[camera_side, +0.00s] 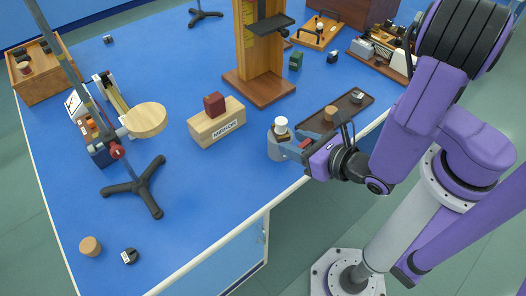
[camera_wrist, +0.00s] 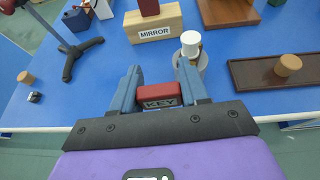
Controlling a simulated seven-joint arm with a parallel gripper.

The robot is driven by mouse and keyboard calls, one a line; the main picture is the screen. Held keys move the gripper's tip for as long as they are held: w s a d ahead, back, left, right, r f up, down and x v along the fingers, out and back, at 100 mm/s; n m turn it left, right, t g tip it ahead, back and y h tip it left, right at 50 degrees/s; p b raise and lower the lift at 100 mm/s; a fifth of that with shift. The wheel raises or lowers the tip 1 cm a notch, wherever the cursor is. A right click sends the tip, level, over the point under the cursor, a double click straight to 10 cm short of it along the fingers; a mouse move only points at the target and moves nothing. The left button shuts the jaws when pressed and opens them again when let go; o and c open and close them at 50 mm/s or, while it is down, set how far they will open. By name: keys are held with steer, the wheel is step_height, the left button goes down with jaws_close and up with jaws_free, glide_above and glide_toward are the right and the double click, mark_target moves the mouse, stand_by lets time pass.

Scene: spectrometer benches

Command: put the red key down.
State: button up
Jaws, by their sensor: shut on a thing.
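The red key (camera_wrist: 160,95), a block with a "KEY" label, sits between the two blue-grey fingers of my gripper (camera_wrist: 158,82) in the wrist view. My gripper is shut on it. In the side view my gripper (camera_side: 290,150) is at the front edge of the blue table, and a small red part of the key (camera_side: 306,143) shows by the fingers. The fingers hide most of the key there. I cannot tell how far the key is above the table.
A wooden block labelled "MIRROR" (camera_side: 216,122) carries a dark red cube. A brown tray (camera_side: 316,123) lies to the right. A black tripod stand (camera_side: 140,187) is at left.

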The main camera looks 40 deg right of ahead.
steer(key=w+a+n+y, duration=0.4)
steer(key=a, duration=0.8)
glide_above(191, 197)
steer(key=s, duration=0.1)
steer(key=shift+g, duration=0.4)
steer(key=f, duration=0.8)
steer(key=shift+d, duration=0.4)
steer(key=shift+w+a+f, duration=0.35)
steer(key=shift+w+f, duration=0.1)
steer(key=shift+f, duration=0.2)
steer(key=shift+a+f+y, duration=0.15)
steer(key=shift+f+y, duration=0.15)
steer(key=shift+f, duration=1.35)
steer(key=shift+f, duration=0.2)
steer(key=o, duration=1)
steer(key=shift+o, duration=0.2)
steer(key=shift+r, duration=0.1)
